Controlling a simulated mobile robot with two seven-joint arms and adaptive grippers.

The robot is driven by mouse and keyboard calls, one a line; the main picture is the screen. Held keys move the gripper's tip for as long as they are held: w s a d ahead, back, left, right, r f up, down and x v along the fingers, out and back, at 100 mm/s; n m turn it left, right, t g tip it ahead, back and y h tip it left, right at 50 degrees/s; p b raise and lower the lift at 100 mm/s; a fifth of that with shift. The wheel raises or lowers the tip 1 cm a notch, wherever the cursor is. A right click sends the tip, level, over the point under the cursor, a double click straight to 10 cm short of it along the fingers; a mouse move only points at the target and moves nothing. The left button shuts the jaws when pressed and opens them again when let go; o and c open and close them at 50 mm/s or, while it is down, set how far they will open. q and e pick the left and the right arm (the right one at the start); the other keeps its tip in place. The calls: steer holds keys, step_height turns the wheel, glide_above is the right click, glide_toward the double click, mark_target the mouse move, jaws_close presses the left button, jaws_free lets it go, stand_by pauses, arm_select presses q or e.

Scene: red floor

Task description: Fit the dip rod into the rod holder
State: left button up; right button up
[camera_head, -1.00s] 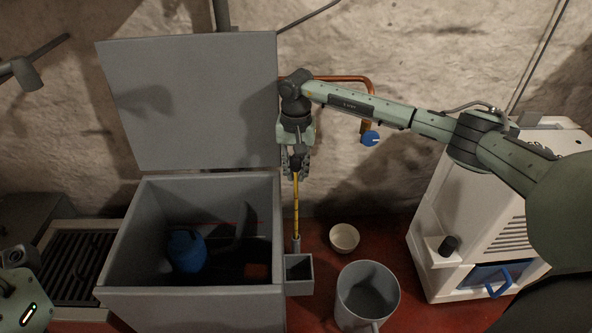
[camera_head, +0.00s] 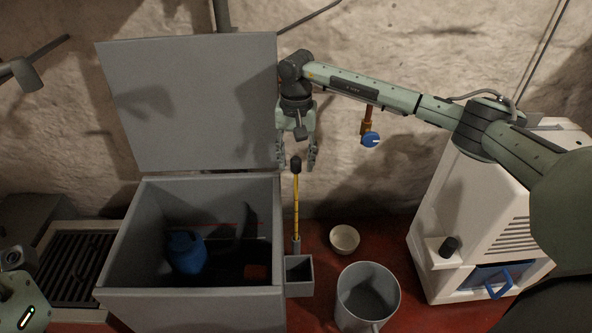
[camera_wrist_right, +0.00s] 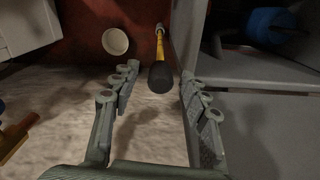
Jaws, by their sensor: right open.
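The dip rod (camera_head: 296,205) is yellow with a black knob on top. It stands upright with its lower end in the rod holder (camera_head: 296,243), a small grey tube on the right side of the grey chest. My right gripper (camera_head: 297,160) is open around or just behind the knob and does not grip it. In the right wrist view the black knob (camera_wrist_right: 161,78) lies between the open fingers (camera_wrist_right: 158,92), apart from both. At the lower left of the head view only a part of my left arm shows; its fingers are not in view.
The open grey chest (camera_head: 200,292) holds a blue jug (camera_head: 186,252). A grey box (camera_head: 299,290) hangs on its side. A white bowl (camera_head: 344,238), a grey bucket (camera_head: 367,275) and a white machine (camera_head: 465,220) stand to the right. A blue-handled tap (camera_head: 370,139) is on the wall.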

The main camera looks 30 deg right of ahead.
step_height(320, 180, up, 8)
steer(key=shift+f, duration=0.15)
stand_by(0.6)
